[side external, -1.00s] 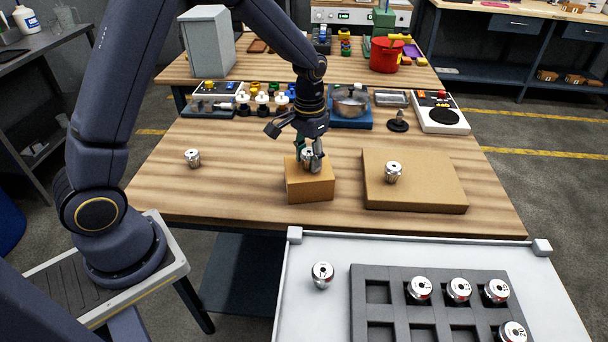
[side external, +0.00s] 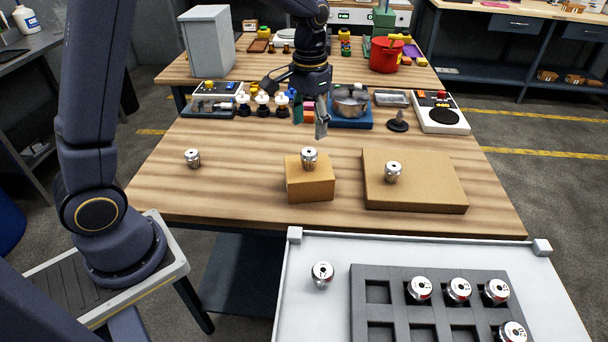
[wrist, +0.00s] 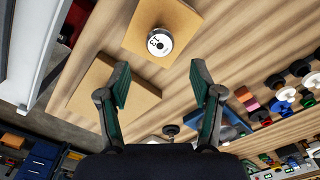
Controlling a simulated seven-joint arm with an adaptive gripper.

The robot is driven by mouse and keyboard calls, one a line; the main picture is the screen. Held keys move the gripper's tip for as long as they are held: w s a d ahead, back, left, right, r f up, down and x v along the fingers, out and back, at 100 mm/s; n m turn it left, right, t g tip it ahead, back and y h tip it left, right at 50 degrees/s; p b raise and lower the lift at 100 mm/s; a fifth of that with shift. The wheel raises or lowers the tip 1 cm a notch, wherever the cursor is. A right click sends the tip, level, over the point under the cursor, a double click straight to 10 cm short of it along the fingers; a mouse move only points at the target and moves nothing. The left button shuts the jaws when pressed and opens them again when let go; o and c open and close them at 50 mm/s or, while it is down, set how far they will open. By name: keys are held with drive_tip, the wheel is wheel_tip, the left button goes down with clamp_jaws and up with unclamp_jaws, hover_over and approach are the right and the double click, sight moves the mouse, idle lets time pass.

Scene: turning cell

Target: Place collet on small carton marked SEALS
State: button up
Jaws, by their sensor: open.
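A silver collet (side external: 309,157) stands upright on top of the small brown carton (side external: 310,185) on the wooden table. No SEALS lettering is readable on the carton in these views. In the wrist view the same collet (wrist: 159,42) shows its marked top face on the carton (wrist: 184,17).
A flat, wider carton (side external: 430,185) with another collet (side external: 393,172) lies to the right. In front, a white tray (side external: 320,320) holds a loose collet (side external: 322,275) and a dark rack (side external: 395,318) with several collets. A pot (side external: 350,100) stands behind.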

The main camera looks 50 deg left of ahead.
drive_tip(key=s+r+t, duration=0.2)
drive_tip(key=s+r, duration=0.2)
drive_tip(key=s, duration=0.6)
drive_tip(key=s+d+r+t, duration=0.1)
drive_tip(key=s+r+t, duration=0.2)
drive_tip(key=s, duration=0.8)
wheel_tip(320, 180, up, 2)
drive_tip(key=shift+r+t, duration=0.1)
drive_tip(key=shift+t, duration=0.2)
